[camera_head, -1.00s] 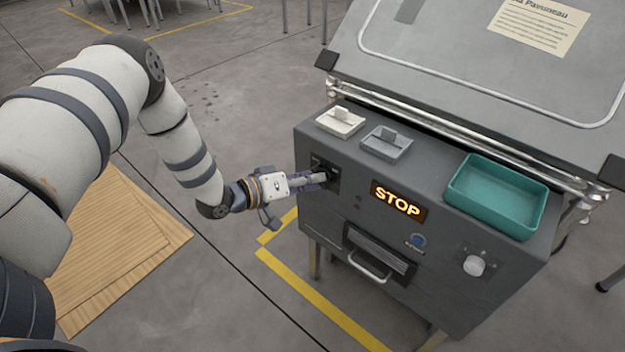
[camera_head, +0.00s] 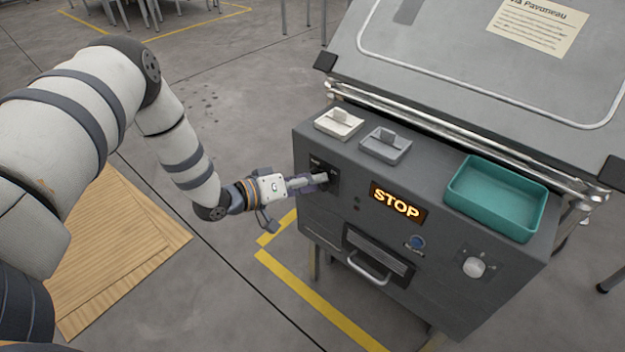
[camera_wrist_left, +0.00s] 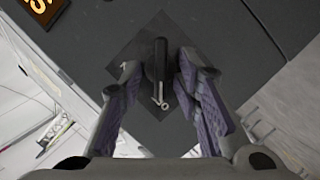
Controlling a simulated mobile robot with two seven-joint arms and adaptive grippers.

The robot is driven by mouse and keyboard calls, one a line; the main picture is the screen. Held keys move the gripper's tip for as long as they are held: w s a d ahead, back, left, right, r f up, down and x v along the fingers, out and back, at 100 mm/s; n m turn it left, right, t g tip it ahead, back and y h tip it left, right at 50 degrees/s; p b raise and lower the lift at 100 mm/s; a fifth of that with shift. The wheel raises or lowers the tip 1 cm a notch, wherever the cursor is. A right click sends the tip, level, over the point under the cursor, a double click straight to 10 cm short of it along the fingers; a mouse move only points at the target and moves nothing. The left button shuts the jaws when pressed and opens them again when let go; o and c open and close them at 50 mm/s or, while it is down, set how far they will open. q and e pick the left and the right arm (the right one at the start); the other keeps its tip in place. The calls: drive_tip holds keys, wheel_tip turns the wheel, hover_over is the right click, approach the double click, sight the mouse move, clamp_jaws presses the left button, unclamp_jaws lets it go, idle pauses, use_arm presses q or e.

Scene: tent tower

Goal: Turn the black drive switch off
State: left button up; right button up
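The black drive switch (camera_wrist_left: 158,62) is a dark lever on a dark square plate in the left wrist view. In the head view its plate (camera_head: 331,168) is at the left end of the grey cabinet's front panel, and the lever is mostly hidden by my gripper. My left gripper (camera_head: 319,180) reaches the plate from the left. In the left wrist view its two purple-padded fingers (camera_wrist_left: 158,80) stand apart, one on each side of the lever, with a gap visible on both sides. My right gripper is not in view.
The grey cabinet (camera_head: 310,217) carries a lit STOP sign (camera_head: 397,203), a drawer handle (camera_head: 370,269), a blue button (camera_head: 417,242) and a white knob (camera_head: 474,267). A teal tray (camera_head: 497,197) and two small switch-like blocks sit on top. Wooden boards (camera_head: 120,240) lie on the floor at left.

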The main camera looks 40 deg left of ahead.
use_arm(q)
drive_tip(key=v, duration=1.1)
drive_tip(key=shift+s, duration=0.2)
drive_tip(key=shift+r, duration=0.1)
drive_tip(key=s+d+f+m+g+y+p, duration=0.2)
drive_tip(key=s+d+f+g+p, duration=0.3)
drive_tip(key=s+d+f+g, duration=0.4)
drive_tip(key=s+d+r+m+g+y+p, duration=0.1)
drive_tip(key=s+d+g, duration=0.1)
drive_tip(key=s, duration=1.1)
drive_tip(key=s+d+r+m+g+y+p, duration=0.1)
drive_tip(key=s+g, duration=0.4)
drive_tip(key=s, duration=0.8)
drive_tip(key=shift+s+d+r+m+g+y+p, duration=0.25)
drive_tip(key=shift+d+r+m+y, duration=0.25)
drive_tip(key=shift+d+r+y, duration=0.45)
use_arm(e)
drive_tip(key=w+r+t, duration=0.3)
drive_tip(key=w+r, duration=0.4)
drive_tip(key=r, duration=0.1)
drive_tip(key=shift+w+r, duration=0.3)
use_arm(q)
drive_tip(key=shift+w+d+f+h, duration=0.1)
drive_tip(key=shift+d+f+h, duration=0.05)
drive_tip(key=shift+h, duration=0.1)
